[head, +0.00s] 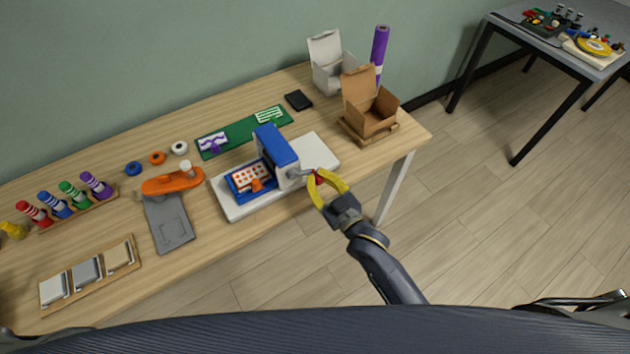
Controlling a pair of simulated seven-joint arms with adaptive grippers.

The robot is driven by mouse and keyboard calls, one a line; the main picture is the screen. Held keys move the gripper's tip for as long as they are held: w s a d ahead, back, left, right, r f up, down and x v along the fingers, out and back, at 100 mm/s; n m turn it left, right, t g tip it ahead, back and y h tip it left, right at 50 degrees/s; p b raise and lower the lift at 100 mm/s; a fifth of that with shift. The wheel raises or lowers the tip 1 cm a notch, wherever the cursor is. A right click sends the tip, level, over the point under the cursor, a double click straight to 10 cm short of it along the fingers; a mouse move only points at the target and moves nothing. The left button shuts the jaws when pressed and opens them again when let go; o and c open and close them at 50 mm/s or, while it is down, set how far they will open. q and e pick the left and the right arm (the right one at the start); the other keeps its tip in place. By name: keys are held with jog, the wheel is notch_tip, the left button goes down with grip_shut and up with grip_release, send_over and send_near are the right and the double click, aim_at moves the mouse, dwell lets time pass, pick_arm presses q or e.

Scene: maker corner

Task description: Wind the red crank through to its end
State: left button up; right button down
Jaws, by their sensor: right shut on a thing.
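The red crank (319,179) is on the right side of a small blue and white machine (275,147). A grey arm joins it to the machine. Only a little of the red shows between the fingers. My right gripper (319,180), with yellow fingers, is shut on the red crank, reaching in from the lower right. The machine stands on a white base (318,150), with a blue tray (240,184) holding a white card with orange marks at its left. My left gripper is not in view.
An orange tool (172,181) and a grey plate (170,225) lie left of the machine. A green mat (240,134) is behind it. An open cardboard box (369,112) stands at the right, near the table edge. Bare wood shows in front of the machine.

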aim_at(318, 176)
notch_tip(318, 176, up, 3)
jog(key=n, duration=0.4)
jog(key=shift+w+d+f+n, duration=0.1)
jog(key=shift+d+n, duration=0.05)
jog(key=shift+n, duration=0.25)
notch_tip(318, 176, up, 2)
jog(key=n, duration=0.3)
jog(key=shift+n, duration=0.4)
jog(key=n, duration=0.1)
jog(key=r+n, duration=0.1)
jog(key=a+n, duration=0.1)
jog(key=shift+s+r, duration=0.3)
jog(key=shift+s+a+r+n, duration=0.2)
jog(key=shift+a+r+n, duration=0.15)
jog(key=shift+n, duration=0.6)
jog(key=shift+s+a+r+n, duration=0.2)
jog(key=shift+r+n, duration=0.1)
jog(key=shift+n, duration=0.65)
jog(key=shift+a, duration=0.1)
jog(key=c, duration=1.2)
grip_release()
jog(key=shift+w, duration=0.1)
jog(key=v, duration=1.2)
